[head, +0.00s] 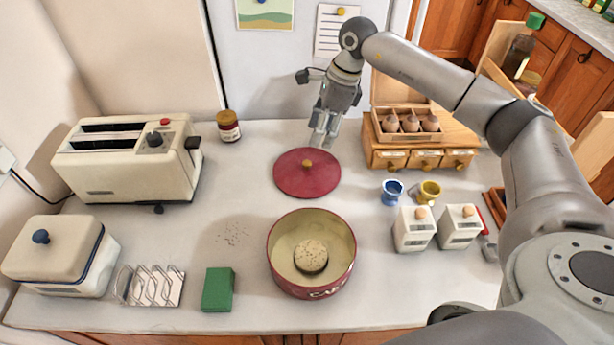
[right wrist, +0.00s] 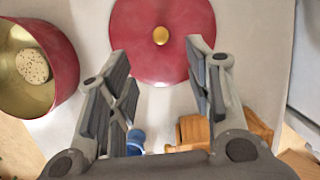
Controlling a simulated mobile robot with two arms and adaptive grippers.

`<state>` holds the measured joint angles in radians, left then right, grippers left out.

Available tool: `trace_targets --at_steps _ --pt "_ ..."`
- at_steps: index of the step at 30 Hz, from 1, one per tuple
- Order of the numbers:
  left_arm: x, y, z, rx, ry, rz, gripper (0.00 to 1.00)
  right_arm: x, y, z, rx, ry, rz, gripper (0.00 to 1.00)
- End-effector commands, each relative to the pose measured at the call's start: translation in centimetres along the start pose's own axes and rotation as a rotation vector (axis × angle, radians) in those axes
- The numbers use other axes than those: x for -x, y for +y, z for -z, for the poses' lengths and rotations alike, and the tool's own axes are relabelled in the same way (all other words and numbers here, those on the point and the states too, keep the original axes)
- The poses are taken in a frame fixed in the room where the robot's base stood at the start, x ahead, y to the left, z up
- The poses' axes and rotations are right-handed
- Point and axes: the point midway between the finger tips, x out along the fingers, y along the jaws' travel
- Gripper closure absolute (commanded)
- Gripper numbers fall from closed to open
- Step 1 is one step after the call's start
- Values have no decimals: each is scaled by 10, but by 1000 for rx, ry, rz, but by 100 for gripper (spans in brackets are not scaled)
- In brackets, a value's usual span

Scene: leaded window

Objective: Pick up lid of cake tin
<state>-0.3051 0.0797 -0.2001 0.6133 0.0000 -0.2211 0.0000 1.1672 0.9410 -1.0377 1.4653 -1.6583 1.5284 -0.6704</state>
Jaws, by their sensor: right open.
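The lid of the cake tin (head: 293,178) is a flat red disc with a small gold knob (head: 307,163). It lies on the worktop behind the red cake tin (head: 353,262), which stands uncovered with a round speckled cake (head: 311,257) inside. My right gripper (head: 322,140) is above the worktop at the lid's far edge, pointing down. In the right wrist view the open, empty fingers (right wrist: 160,65) stand apart, with the lid (right wrist: 190,60) and its knob (right wrist: 161,36) beyond them. The fingers appear clear of the knob. My left gripper is not in view.
A small wooden chest (head: 400,158) with an open egg box stands right of my right gripper. Blue (head: 391,192) and yellow (head: 429,191) cups and two white canisters stand right of the tin. A toaster (head: 130,165) and jar (head: 229,126) are left. Worktop left of the lid is clear.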

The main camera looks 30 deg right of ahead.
Motion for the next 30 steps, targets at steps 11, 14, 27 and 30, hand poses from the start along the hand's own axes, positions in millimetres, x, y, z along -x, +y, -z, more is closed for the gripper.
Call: trace_targets --at_steps 11,14,27,30 --pt "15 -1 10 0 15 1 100 -50 0 0 -1 1 -3 53" --pt "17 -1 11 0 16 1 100 -56 0 0 0 1 -2 53" --pt "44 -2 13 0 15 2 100 -106 -3 -2 0 0 -1 53" --pt "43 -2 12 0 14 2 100 -108 -3 -2 0 0 0 53"
